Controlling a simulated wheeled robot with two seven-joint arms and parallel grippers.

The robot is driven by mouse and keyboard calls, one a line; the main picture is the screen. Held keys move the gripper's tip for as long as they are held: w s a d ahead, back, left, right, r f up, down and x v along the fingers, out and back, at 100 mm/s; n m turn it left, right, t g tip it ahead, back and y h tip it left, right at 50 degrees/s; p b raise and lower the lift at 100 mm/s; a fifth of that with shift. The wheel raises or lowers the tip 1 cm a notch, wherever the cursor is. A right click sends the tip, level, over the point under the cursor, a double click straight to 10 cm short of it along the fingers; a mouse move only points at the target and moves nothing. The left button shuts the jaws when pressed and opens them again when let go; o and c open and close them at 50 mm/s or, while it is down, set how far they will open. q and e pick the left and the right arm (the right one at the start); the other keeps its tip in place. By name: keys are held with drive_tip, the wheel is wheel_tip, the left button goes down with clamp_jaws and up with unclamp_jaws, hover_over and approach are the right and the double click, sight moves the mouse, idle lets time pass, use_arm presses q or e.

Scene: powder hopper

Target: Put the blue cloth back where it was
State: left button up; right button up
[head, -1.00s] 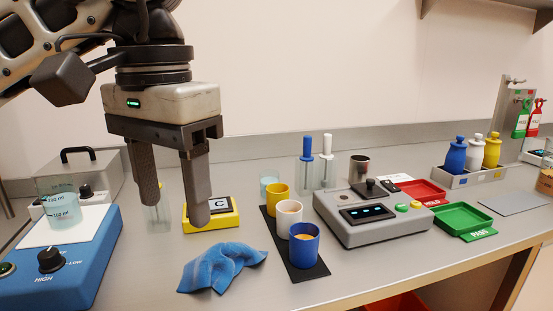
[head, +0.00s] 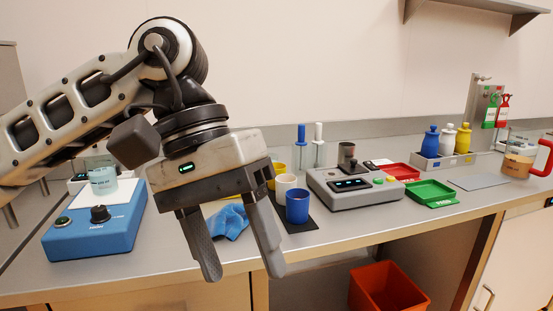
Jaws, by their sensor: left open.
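The blue cloth (head: 230,222) lies crumpled on the grey bench, left of the dark mat with the cups. Part of it is hidden behind my left gripper. My left gripper (head: 244,272) is open and empty, pointing down. In the picture its two fingers stand either side of the cloth, with the tips below it near the bench's front edge. I see no contact with the cloth. My right gripper is out of view.
A blue hotplate (head: 98,228) with a beaker (head: 103,186) stands at left. A grey scale (head: 352,192), red tray (head: 396,172) and green tray (head: 432,194) are to the right. An orange bin (head: 385,292) sits below.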

use_arm(q)
drive_tip(key=s+d+r+n+g+h, duration=0.1)
drive_tip(key=s+d+n+g+h, duration=0.1)
drive_tip(key=d+n+g+h, duration=0.35)
drive_tip(key=s+d+r+n+g+h, duration=0.2)
drive_tip(key=d+n+g+h, duration=0.15)
drive_tip(key=n+h, duration=0.4)
drive_tip(key=w+a+f+m+t, duration=0.3)
drive_tip(key=w+f+m+t, duration=0.1)
drive_tip(key=m+t, duration=0.6)
drive_tip(key=w+a+f+m+t+y+p, duration=0.15)
drive_tip(key=w+f+m+t, duration=0.3)
drive_tip(key=m+t, duration=0.55)
drive_tip(key=w+a+f+m+t+h, duration=0.1)
drive_tip(key=w+a+f+m+t, duration=0.25)
drive_tip(key=m+t, duration=0.7)
drive_tip(key=a+f+n+y, duration=0.5)
drive_tip(key=f+n+y, duration=0.4)
drive_tip(key=f+n, duration=0.25)
drive_tip(key=s+a+f+n+g+y, duration=0.2)
drive_tip(key=s+a+f+n+g, duration=0.1)
drive_tip(key=s+f, duration=0.3)
drive_tip(key=s+a+f+n+g+y, duration=0.2)
drive_tip(key=s+a+f+n+g, duration=0.1)
drive_tip(key=f, duration=0.8)
drive_tip(key=s+n+g, duration=0.1)
drive_tip(key=s+n, duration=0.1)
drive_tip(key=s, duration=0.1)
